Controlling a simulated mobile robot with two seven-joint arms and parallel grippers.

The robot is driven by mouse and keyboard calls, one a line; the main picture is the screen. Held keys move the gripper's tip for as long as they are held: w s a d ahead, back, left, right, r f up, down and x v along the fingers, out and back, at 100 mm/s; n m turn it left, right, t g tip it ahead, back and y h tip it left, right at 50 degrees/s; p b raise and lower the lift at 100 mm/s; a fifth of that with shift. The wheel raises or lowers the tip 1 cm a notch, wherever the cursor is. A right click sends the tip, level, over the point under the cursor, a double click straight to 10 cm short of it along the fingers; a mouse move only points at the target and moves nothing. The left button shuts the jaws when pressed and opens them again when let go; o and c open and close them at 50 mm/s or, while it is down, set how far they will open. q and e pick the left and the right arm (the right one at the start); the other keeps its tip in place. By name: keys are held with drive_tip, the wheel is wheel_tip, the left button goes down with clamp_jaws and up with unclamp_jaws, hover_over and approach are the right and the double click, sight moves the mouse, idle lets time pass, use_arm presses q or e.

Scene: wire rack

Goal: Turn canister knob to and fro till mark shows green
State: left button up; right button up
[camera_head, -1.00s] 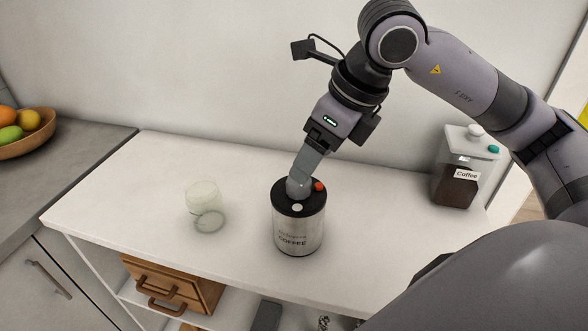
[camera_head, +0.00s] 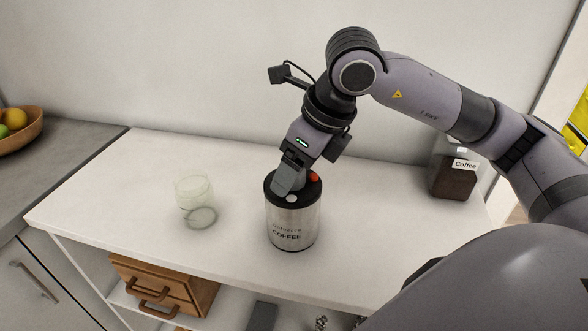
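The silver coffee canister (camera_head: 292,226) stands upright on the white counter, its black lid (camera_head: 311,190) on top. A red mark (camera_head: 313,176) shows on the lid's right side, and a pale round spot (camera_head: 291,198) shows near its front edge. My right gripper (camera_head: 284,186) points down onto the lid, its grey fingers over the middle. The knob is hidden behind the fingers, so I cannot tell whether they are shut on it. My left gripper is not in view.
An empty clear glass (camera_head: 194,195) stands left of the canister. A coffee jar (camera_head: 454,180) stands at the back right, partly behind my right arm. A wooden drawer box (camera_head: 165,285) sits on the shelf below. A fruit bowl (camera_head: 25,136) is at far left.

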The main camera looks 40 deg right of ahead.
drive_tip(key=c, duration=0.8)
drive_tip(key=shift+f, duration=0.1)
drive_tip(key=shift+n+b, duration=0.3)
drive_tip(key=shift+n, duration=0.1)
drive_tip(key=shift+d+n+g+y+b, duration=0.1)
drive_tip(key=shift+n+g+y+b, duration=0.35)
drive_tip(key=shift+n, duration=0.75)
drive_tip(key=n+g+y, duration=0.1)
drive_tip(key=n, duration=0.4)
drive_tip(key=shift+w, duration=0.1)
